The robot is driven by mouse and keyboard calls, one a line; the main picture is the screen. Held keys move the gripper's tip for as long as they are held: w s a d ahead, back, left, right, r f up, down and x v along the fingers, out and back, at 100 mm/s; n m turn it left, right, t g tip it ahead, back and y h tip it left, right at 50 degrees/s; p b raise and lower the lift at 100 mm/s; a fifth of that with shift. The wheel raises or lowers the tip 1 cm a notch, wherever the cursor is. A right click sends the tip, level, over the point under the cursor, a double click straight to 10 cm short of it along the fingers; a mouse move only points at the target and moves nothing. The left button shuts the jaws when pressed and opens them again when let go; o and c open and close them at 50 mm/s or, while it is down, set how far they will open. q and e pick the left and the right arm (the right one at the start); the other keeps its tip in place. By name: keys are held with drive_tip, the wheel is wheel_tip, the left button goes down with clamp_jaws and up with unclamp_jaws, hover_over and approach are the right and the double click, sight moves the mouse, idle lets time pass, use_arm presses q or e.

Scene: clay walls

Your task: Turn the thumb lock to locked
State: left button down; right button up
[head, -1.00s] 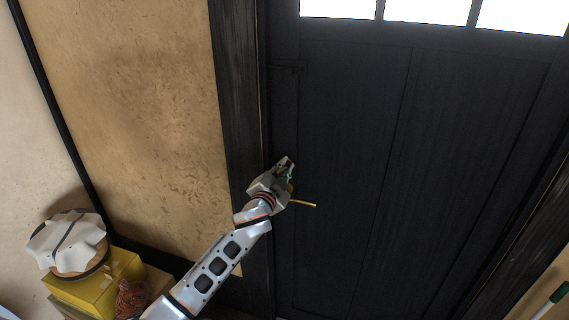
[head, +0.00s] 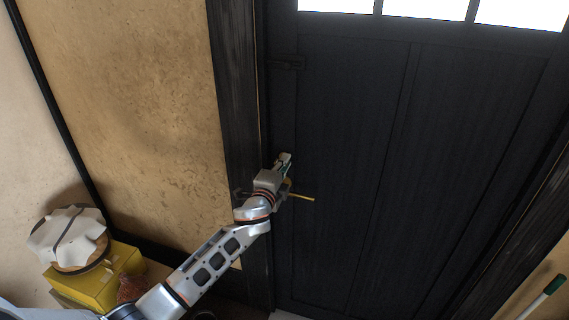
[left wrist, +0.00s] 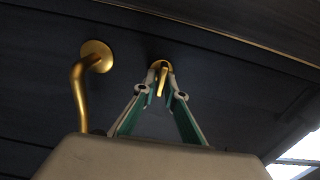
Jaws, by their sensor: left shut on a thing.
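The thumb lock (left wrist: 161,80) is a small brass piece on the dark door, between my left fingertips in the left wrist view. My left gripper (left wrist: 160,72) is shut on it, one finger on each side. In the head view my left gripper (head: 285,158) is at the door's left edge, and hides the lock. The brass door handle (head: 301,197) sticks out to the right just below the gripper; its round plate and bent lever (left wrist: 92,62) show beside the lock in the left wrist view. My right gripper is not in view.
The dark door (head: 350,150) fills the centre and right, with bright panes on top. Its dark frame (head: 238,110) stands left of it. A yellow box (head: 95,287) with a cloth-topped basket (head: 70,240) stands at lower left. A green-tipped stick (head: 552,287) is at lower right.

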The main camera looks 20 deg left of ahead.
use_arm(q)
drive_tip(key=shift+m, duration=0.3)
drive_tip(key=c, duration=2.2)
unclamp_jaws()
drive_tip(key=s, duration=1.2)
drive_tip(key=shift+a, duration=0.2)
